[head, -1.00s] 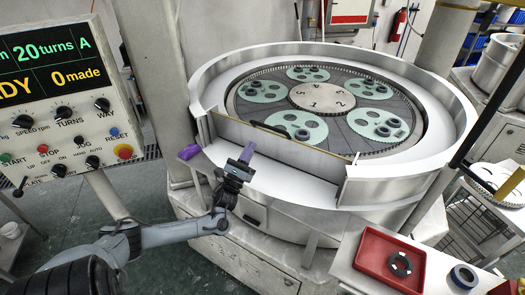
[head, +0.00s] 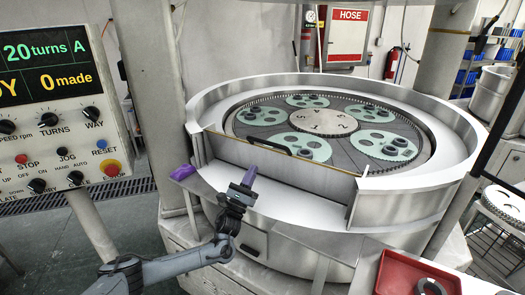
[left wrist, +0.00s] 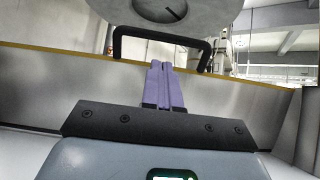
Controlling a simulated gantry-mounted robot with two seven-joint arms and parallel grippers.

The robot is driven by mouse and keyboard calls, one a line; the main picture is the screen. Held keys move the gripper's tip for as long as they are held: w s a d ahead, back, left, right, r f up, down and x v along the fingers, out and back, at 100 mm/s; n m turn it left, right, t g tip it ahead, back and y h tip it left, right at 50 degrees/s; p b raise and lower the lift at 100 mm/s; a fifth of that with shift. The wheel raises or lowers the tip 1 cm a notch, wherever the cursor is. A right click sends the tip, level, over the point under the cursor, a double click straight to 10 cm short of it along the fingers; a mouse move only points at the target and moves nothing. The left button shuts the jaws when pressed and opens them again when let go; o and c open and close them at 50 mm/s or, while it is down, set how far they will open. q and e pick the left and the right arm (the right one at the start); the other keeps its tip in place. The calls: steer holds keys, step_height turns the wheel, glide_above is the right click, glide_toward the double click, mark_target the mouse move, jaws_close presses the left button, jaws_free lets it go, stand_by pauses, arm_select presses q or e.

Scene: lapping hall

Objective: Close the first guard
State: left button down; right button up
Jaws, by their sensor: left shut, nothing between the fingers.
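The guard (head: 285,165) is a flat panel with a yellow top edge, standing across the front opening of the round lapping machine. A black bar handle (head: 270,146) sits at its top edge. I cannot tell whether the guard is fully closed. My left gripper (head: 249,173) is shut and empty, in front of the panel and just below and left of the handle. In the left wrist view the purple fingers (left wrist: 165,84) are together, pointing at the panel (left wrist: 235,100) below the black handle (left wrist: 172,35). My right gripper is not in view.
Behind the guard is the round plate with green carriers (head: 303,147) inside the machine rim (head: 445,130). A purple piece (head: 183,172) lies at the ledge's left end. A control panel (head: 60,120) stands at left; a red tray (head: 400,275) is at lower right.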

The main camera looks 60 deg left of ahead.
mark_target(265, 143)
arm_select(q)
steer(key=x, duration=0.9)
steer(key=shift+w+r, duration=0.15)
steer(key=shift+r, duration=0.1)
steer(key=shift+a, duration=0.1)
steer(key=w+p, duration=0.1)
steer(key=p, duration=0.1)
steer(key=a+r+g+p, duration=0.1)
steer(key=p, duration=0.1)
steer(key=shift+w+r, duration=0.15)
steer(key=shift+w, duration=0.2)
steer(key=shift+w+a+f+g+h+p, duration=0.15)
steer(key=shift+w+f+g+h+p, duration=0.15)
steer(key=shift+w+f+h+p, duration=0.1)
steer(key=shift+s, duration=0.1)
